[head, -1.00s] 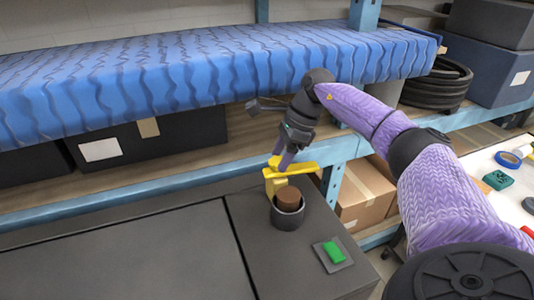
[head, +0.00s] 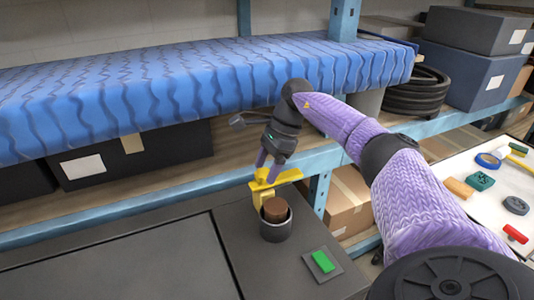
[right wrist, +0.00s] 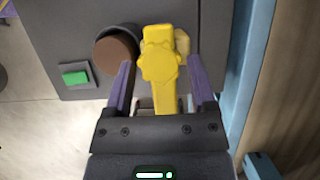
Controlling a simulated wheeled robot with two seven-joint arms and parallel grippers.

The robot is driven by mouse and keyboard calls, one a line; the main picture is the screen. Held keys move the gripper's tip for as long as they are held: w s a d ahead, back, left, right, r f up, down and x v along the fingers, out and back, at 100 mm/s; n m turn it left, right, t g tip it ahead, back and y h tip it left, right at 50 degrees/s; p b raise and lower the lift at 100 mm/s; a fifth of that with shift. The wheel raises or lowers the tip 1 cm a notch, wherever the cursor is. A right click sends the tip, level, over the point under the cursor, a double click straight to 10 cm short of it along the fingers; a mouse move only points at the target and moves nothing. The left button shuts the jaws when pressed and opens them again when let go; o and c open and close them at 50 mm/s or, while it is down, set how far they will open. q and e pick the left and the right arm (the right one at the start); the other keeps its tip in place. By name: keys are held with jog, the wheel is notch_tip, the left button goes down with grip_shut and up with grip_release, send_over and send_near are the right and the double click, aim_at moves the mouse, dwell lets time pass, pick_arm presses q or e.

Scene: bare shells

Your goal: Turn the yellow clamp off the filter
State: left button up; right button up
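The yellow clamp (head: 290,176) sits at the back edge of the dark cabinet top, just behind the filter. The filter is a brown cylinder (head: 275,207) standing in a dark round cup (head: 276,231). In the right wrist view the clamp (right wrist: 160,65) lies between my two purple fingers, with the brown filter top (right wrist: 115,52) to its left. My right gripper (head: 268,168) points down at the clamp; it is open, one finger on each side of the clamp (right wrist: 160,84), with gaps visible. My left gripper is not in view.
A green button (head: 322,261) on a grey plate is in front of the filter. A blue-covered shelf (head: 200,85) runs behind, above dark boxes (head: 150,150). A blue beam (head: 200,190) passes close behind the clamp. A white table (head: 480,205) with small items stands at right.

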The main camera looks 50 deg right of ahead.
aim_at(282, 176)
jog(key=shift+o, duration=1)
jog(key=p+v, duration=0.2)
jog(key=v, duration=0.8)
